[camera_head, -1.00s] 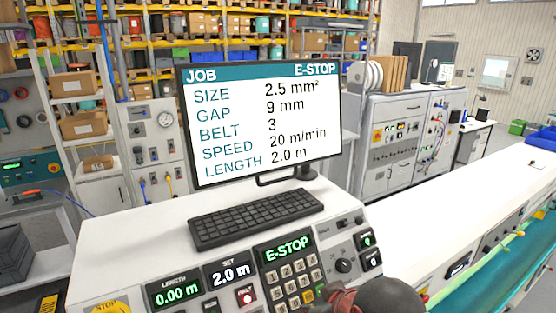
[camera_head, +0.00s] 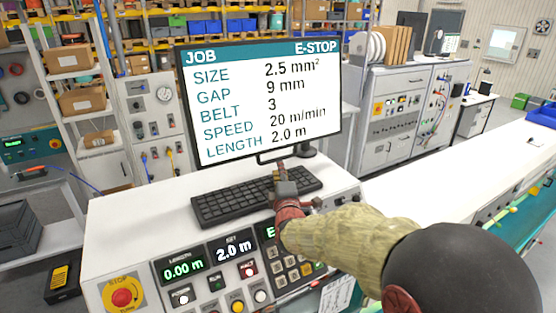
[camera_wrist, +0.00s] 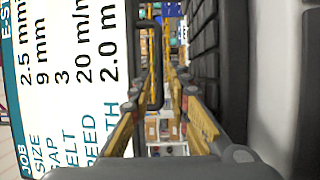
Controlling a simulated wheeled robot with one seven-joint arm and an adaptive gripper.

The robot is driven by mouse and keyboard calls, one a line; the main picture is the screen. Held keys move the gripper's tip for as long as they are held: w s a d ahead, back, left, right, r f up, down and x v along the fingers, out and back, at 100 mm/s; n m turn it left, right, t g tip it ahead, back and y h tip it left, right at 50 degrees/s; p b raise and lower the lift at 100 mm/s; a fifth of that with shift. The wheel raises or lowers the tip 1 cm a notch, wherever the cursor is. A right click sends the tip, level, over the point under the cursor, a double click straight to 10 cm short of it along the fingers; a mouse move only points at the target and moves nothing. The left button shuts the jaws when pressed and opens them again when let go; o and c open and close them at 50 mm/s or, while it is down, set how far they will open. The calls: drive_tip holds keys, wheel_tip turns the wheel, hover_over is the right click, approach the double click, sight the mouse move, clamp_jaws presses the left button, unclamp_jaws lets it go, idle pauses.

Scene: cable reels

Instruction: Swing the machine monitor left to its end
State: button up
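The machine monitor (camera_head: 265,100) stands on the console with its lit JOB screen facing me and reading E-STOP. A black loop handle (camera_head: 262,158) hangs below its lower edge. My gripper (camera_head: 280,166) reaches over the keyboard to just below this handle, partly overlapping it in the head view. In the wrist view, the screen (camera_wrist: 60,80) fills the left side, turned sideways. The two yellow-padded fingers are apart there, with an open gap between them. The handle (camera_wrist: 156,70) shows near the fingertips; I cannot tell whether they touch it.
The black keyboard (camera_head: 225,202) lies beneath my gripper. The console's front carries buttons, displays and a red stop button (camera_head: 121,297). Shelving with boxes (camera_head: 85,101) stands left, and a grey cabinet (camera_head: 390,125) stands behind on the right. The desktop left of the keyboard is clear.

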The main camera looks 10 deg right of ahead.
sight(278, 159)
drive_tip(key=w, duration=0.2)
drive_tip(key=w+p, duration=0.1)
drive_tip(key=w, duration=0.2)
drive_tip(key=w+d+p, duration=0.1)
drive_tip(key=w, duration=0.1)
drive_tip(key=shift+w, duration=0.15)
drive_tip(key=c, duration=0.3)
clamp_jaws()
idle(0.4)
